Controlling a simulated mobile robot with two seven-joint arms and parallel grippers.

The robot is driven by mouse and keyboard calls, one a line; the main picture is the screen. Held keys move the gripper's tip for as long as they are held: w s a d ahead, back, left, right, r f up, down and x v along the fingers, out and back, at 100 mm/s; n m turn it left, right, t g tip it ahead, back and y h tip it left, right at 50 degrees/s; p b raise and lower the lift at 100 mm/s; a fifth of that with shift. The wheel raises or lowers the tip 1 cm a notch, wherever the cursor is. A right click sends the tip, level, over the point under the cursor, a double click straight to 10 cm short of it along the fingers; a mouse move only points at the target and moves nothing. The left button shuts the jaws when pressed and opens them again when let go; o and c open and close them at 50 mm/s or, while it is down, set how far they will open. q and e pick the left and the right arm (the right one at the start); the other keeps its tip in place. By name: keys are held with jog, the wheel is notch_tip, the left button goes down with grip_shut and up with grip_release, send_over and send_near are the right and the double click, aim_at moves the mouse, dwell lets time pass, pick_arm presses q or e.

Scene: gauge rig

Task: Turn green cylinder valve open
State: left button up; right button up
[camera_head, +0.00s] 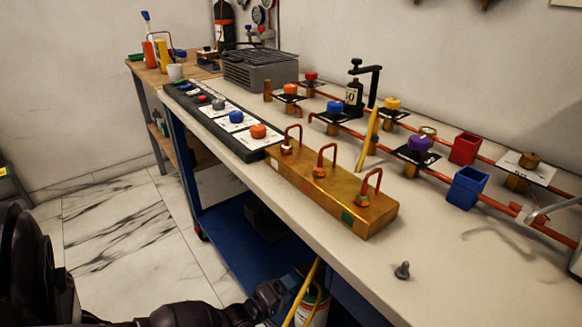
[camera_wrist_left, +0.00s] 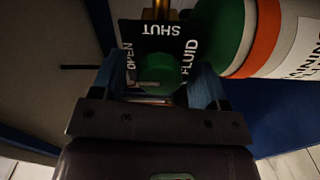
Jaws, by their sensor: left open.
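The green valve knob (camera_wrist_left: 160,72) shows in the left wrist view in front of a black plate (camera_wrist_left: 160,32) lettered OPEN, SHUT and FLUID. My left gripper (camera_wrist_left: 160,82) is open, with one blue finger on each side of the knob. I cannot tell whether the fingers touch it. A cylinder with green, orange and white bands (camera_wrist_left: 265,38) lies to the right of the plate in that view. In the head view my left gripper (camera_head: 283,288) is low beside the bench, by a partly hidden cylinder (camera_head: 315,308). The knob is hidden there. My right gripper is not in view.
The long bench top (camera_head: 450,270) overhangs the cylinder area. It carries a brass block (camera_head: 330,196), a black panel with coloured knobs (camera_head: 215,117) and copper pipes with valves. A yellow hose (camera_head: 300,292) runs beside my left gripper. The marble floor (camera_head: 120,240) is open at left.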

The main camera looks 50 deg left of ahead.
pick_arm(q)
jog(key=s+p, duration=0.1)
jog(key=s, duration=0.9)
jog(key=shift+s+a, duration=0.4)
jog(key=shift+a, duration=0.05)
